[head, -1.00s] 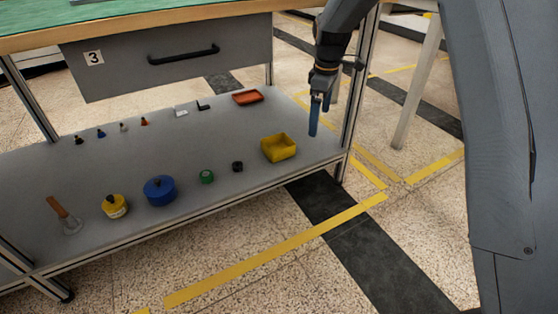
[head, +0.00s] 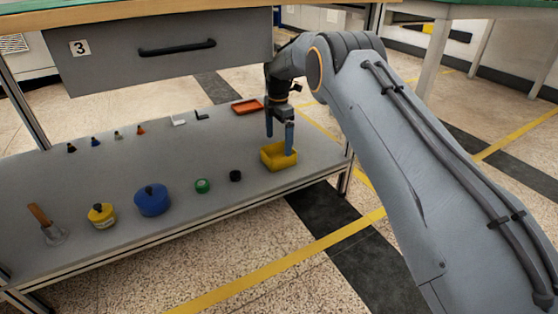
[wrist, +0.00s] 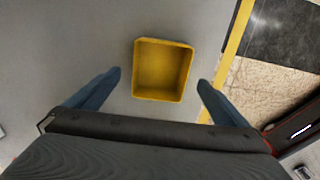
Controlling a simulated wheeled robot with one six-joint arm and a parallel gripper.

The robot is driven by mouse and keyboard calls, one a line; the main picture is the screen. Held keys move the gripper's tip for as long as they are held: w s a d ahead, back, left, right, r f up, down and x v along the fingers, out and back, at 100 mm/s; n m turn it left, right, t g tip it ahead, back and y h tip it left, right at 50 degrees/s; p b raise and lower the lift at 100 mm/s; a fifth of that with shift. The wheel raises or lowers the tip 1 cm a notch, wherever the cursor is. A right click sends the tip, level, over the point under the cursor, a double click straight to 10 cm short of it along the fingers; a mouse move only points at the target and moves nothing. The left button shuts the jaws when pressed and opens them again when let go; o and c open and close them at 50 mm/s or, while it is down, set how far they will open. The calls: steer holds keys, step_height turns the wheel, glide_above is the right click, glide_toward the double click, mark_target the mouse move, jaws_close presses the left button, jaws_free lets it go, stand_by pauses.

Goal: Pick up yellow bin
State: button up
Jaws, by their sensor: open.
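The yellow bin (head: 270,161) is a small open-topped box near the right end of the grey lower shelf (head: 110,175). In the wrist view the bin (wrist: 163,98) looks empty and lies just beyond and between the fingertips. My gripper (head: 280,139) points down, right at the bin in the head view, with one blue finger overlapping it in the picture. In the wrist view my gripper (wrist: 158,80) shows its two blue fingers spread wider than the bin, with gaps on both sides. It is open and holds nothing. Whether the fingertips are below the bin's rim is unclear.
An orange tray (head: 248,106) lies behind the bin. A black roll (head: 236,176), a green roll (head: 202,186), a blue container (head: 152,200) and a yellow pot (head: 102,216) stand to the left. A drawer (head: 160,50) hangs above the shelf.

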mark_target(279, 151)
steer(key=shift+f+b, duration=1.8)
steer(key=shift+f, duration=1.2)
steer(key=shift+r, duration=0.1)
steer(key=c, duration=1.2)
